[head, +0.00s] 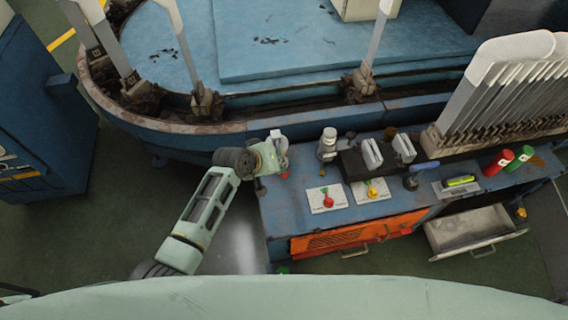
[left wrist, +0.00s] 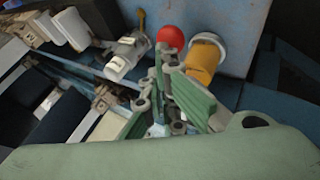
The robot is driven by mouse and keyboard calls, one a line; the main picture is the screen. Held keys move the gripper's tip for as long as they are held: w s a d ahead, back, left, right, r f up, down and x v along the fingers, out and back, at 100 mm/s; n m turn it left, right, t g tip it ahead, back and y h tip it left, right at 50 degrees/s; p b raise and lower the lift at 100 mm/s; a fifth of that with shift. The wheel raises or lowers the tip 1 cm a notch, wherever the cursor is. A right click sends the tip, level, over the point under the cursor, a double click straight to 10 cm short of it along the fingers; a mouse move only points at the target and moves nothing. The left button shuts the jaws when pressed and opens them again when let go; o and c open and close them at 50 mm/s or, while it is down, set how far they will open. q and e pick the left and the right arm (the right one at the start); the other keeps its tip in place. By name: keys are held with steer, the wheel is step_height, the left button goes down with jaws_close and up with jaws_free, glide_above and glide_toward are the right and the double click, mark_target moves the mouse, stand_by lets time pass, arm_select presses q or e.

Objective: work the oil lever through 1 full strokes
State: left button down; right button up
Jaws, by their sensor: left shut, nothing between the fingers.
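A round red knob (left wrist: 170,38), which looks like the end of the oil lever, shows in the left wrist view just beyond my fingertips. Its shaft is hidden behind the fingers. Beside it is an amber cylinder with a white rim (left wrist: 205,60). My left gripper (left wrist: 165,62) is shut and empty, its tips close to the red knob; I cannot tell whether they touch. In the head view my left gripper (head: 278,155) is over the left end of the blue bench (head: 282,222), and a small red patch (head: 285,175) shows beside it. My right gripper is not in view.
Two white plates with a red (head: 327,199) and a yellow (head: 371,188) control lie on the bench. A grey bottle-like part (head: 327,143), red (head: 499,162) and green (head: 521,155) cylinders and an open drawer (head: 470,232) are further right. The blue machine (head: 215,130) borders the back.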

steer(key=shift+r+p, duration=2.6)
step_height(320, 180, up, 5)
steer(key=p, duration=0.4)
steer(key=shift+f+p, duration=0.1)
steer(key=shift+p, duration=0.25)
